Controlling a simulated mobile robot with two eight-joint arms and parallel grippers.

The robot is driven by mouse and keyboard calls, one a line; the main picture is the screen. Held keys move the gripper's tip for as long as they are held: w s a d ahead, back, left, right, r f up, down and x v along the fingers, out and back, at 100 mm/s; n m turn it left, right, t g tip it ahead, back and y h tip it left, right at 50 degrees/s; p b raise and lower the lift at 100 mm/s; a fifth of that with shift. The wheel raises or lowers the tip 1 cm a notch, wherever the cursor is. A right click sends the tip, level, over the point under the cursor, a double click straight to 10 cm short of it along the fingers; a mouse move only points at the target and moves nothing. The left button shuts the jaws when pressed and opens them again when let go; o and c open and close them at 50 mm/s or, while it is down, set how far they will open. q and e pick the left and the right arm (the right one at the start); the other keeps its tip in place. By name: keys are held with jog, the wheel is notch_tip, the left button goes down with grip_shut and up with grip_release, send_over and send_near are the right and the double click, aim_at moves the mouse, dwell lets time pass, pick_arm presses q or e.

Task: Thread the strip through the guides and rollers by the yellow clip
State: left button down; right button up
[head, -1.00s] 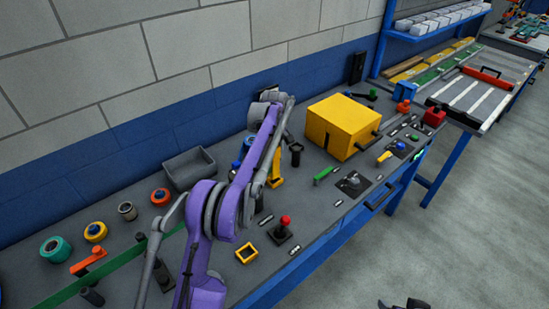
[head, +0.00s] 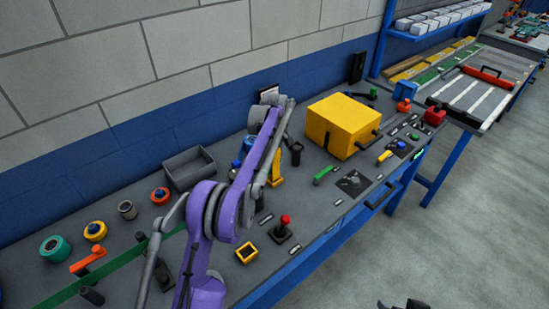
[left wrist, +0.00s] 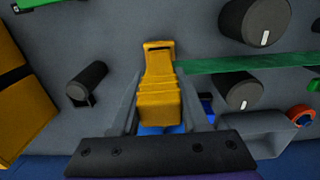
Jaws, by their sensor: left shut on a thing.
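The yellow clip (left wrist: 160,82) is between the fingers of my left gripper (left wrist: 160,100), which is shut on it. The green strip (left wrist: 250,63) runs from the clip to the right in the left wrist view, passing between two dark rollers, one above (left wrist: 254,18) and one below (left wrist: 243,88). In the head view the strip (head: 110,268) stretches across the bench at lower left.
A dark post (left wrist: 87,83) stands beside the clip, with the yellow box (head: 343,125) beyond it. A grey tray (head: 205,181) stands at the back of the bench. A red-knobbed lever (head: 285,222) and a yellow square frame (head: 246,252) are near the front edge.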

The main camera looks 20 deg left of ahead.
aim_at(274, 148)
pick_arm(q)
jog(key=shift+f, duration=0.95)
pick_arm(e)
jog(key=shift+s+f, duration=0.2)
jog(key=shift+f, duration=0.15)
pick_arm(q)
jog(key=shift+c, duration=1.6)
grip_release()
jog(key=shift+r+p, duration=0.9)
jog(key=shift+r, duration=3.55)
jog(key=shift+s+r, duration=0.1)
pick_arm(e)
jog(key=w+r, duration=0.1)
jog(key=r, duration=0.2)
jog(key=shift+w+r, duration=0.1)
jog(key=shift+w, duration=0.3)
